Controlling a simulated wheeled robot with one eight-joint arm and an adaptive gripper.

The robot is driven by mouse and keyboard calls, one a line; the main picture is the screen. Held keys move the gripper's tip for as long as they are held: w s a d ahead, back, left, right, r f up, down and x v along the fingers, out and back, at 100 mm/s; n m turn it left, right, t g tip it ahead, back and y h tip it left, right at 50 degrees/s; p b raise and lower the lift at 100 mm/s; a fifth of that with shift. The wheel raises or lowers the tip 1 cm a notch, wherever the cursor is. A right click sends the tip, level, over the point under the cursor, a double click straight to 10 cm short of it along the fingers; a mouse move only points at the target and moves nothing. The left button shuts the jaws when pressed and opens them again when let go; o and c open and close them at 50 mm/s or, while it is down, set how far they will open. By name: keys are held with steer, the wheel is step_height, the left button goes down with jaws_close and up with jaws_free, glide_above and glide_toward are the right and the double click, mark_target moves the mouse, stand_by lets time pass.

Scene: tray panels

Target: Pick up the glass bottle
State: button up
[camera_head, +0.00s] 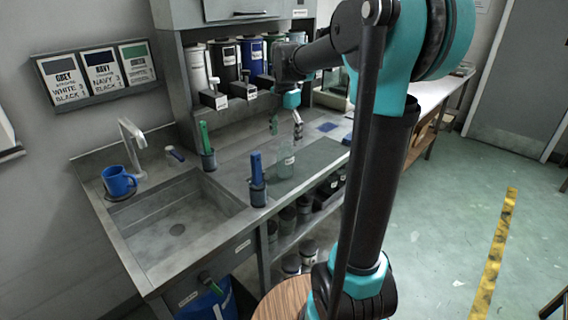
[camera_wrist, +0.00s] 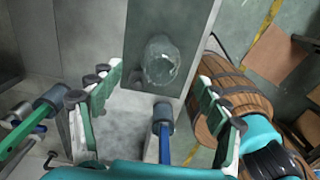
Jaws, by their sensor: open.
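The clear glass bottle (camera_head: 286,163) stands upright on a grey mat on the counter, right of the cup with the blue-handled tool. In the wrist view the bottle (camera_wrist: 162,62) is seen from above, ahead of the fingers and roughly midway between their lines. My gripper (camera_head: 286,129) hangs above the bottle with its two fingers spread and nothing between them. In the wrist view my gripper (camera_wrist: 160,82) shows both green-and-grey fingers wide apart. The fingers do not appear to touch the bottle.
A grey cup with a blue-handled tool (camera_head: 257,172) stands close left of the bottle. Another cup holds a green-handled tool (camera_head: 206,140). A blue mug (camera_head: 118,182) sits by the sink (camera_head: 180,222). Several canisters (camera_head: 224,62) line the shelf behind. A wooden barrel (camera_wrist: 238,92) stands beside the counter.

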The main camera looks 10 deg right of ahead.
mark_target(285, 156)
step_height(285, 156, down, 9)
steer(key=shift+s+r, duration=0.1)
steer(key=shift+s, duration=0.05)
stand_by(0.4)
steer(key=shift+c, duration=0.6)
steer(key=c, duration=1.3)
steer(key=shift+o, duration=0.2)
steer(key=shift+r, duration=0.1)
